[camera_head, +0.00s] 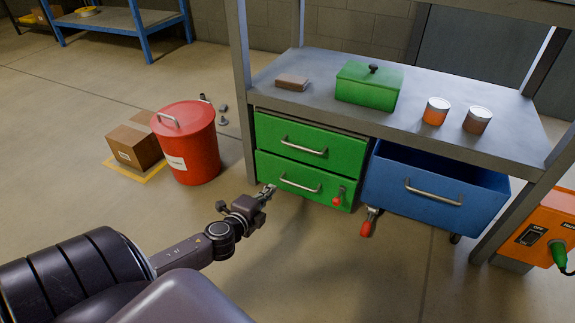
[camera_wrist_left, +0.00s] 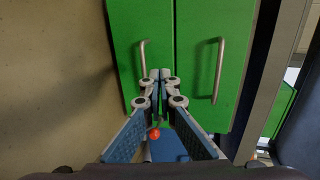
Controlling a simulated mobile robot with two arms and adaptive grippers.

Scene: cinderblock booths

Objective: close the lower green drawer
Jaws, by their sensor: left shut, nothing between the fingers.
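The lower green drawer (camera_head: 290,188) sits under the bench, with a metal bar handle (camera_head: 300,185). Its front looks nearly in line with the upper green drawer (camera_head: 340,147); I cannot tell if a small gap is left. In the left wrist view the lower drawer (camera_wrist_left: 154,25) stands sideways on the left, beside the upper drawer (camera_wrist_left: 195,60). My left gripper (camera_head: 270,190) is shut and empty, just in front of the lower drawer's left part. In the wrist view its fingertips (camera_wrist_left: 160,74) overlap the drawer front near the handle; contact cannot be told. My right gripper is out of view.
A red-handled lever (camera_head: 338,199) hangs at the lower drawer's right. A red bin (camera_head: 190,150) and cardboard box (camera_head: 130,142) stand left. The floor in front is clear.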

